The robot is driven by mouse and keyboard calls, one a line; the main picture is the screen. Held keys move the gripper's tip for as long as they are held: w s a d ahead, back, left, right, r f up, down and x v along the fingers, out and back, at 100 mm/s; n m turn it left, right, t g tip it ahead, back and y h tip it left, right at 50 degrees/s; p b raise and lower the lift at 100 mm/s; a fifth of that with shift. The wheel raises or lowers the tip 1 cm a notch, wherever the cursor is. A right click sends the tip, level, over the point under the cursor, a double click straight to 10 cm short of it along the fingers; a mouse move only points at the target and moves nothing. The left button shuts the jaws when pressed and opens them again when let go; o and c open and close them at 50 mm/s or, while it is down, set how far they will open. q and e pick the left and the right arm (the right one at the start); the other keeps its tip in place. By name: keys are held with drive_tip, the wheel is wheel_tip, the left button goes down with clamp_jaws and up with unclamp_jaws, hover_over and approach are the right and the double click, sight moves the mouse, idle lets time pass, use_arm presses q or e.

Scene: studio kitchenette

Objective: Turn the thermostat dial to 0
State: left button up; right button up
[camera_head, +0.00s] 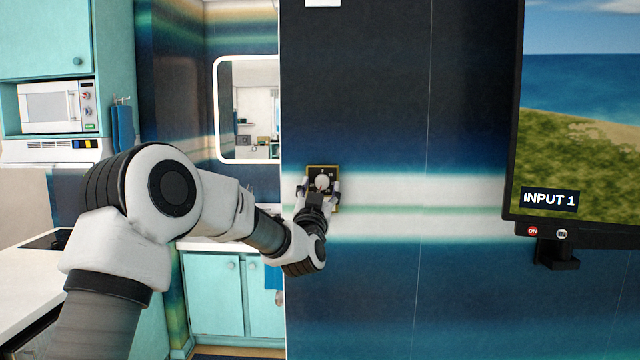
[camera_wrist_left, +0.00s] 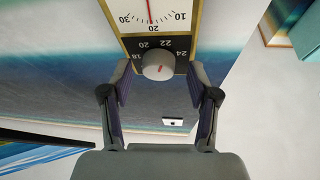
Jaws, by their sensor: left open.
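The thermostat (camera_head: 334,171) is a small dark panel with a gold frame on the striped blue wall. Its round pale dial (camera_head: 322,183) shows between the fingers of my left gripper (camera_head: 320,187). In the left wrist view the thermostat (camera_wrist_left: 192,20) appears upside down, with a white scale and a black band marked 18 to 24. The dial (camera_wrist_left: 154,72) carries a short red mark near its middle. My left gripper (camera_wrist_left: 159,78) is open, with one finger on each side of the dial and gaps visible. Whether a fingertip touches the panel cannot be told. My right gripper is not in view.
A wall screen (camera_head: 575,110) showing a beach hangs at the right. A mirror (camera_head: 247,110) and a microwave (camera_head: 55,106) are at the left, above teal cabinets (camera_head: 212,290). The wall between thermostat and screen is clear.

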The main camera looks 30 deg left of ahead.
use_arm(q)
drive_tip(key=shift+w+f, duration=0.1)
drive_tip(key=shift+w, duration=0.05)
clamp_jaws()
drive_tip(key=shift+d, duration=0.1)
